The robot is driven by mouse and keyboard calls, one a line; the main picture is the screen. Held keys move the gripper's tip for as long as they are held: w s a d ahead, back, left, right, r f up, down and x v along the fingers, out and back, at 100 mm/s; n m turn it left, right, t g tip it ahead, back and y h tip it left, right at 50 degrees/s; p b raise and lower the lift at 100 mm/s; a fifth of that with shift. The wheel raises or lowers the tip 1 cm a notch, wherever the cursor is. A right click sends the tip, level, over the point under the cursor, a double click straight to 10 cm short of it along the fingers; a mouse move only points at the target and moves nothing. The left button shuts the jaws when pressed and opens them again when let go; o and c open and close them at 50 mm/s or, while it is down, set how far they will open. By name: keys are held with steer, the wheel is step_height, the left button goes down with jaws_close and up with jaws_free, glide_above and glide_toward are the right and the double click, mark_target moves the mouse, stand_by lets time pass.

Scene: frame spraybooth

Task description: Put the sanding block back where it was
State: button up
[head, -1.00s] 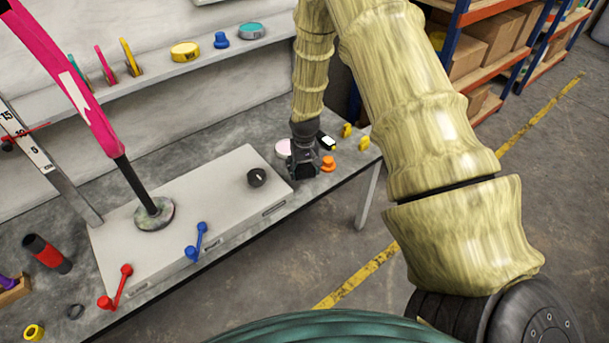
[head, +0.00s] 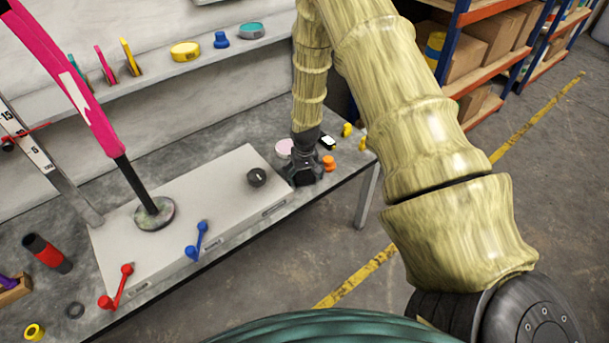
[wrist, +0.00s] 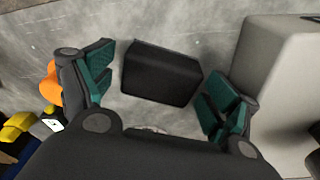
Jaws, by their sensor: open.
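The sanding block (wrist: 160,75) appears to be the black block on the grey bench top in the wrist view. My gripper (wrist: 163,97) is open, with one teal-padded finger on each side of the block and a gap on both sides. In the head view my gripper (head: 305,177) is low over the bench, just right of the long grey box. The block cannot be told apart from the dark gripper there.
The grey box (head: 215,190) with a black knob (head: 257,177) stands close left of my gripper. An orange piece (head: 329,163), a pale pink disc (head: 284,147) and a small black device (head: 327,142) are close by. The bench's front edge is near.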

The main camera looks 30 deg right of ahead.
mark_target(305, 178)
steer(key=shift+r, duration=0.15)
step_height(305, 178, up, 12)
steer(key=s, duration=0.1)
steer(key=shift+s+a, duration=0.25)
steer(key=shift+a, duration=0.15)
steer(key=shift+d+f, duration=0.1)
steer(key=shift+f, duration=0.1)
stand_by(0.5)
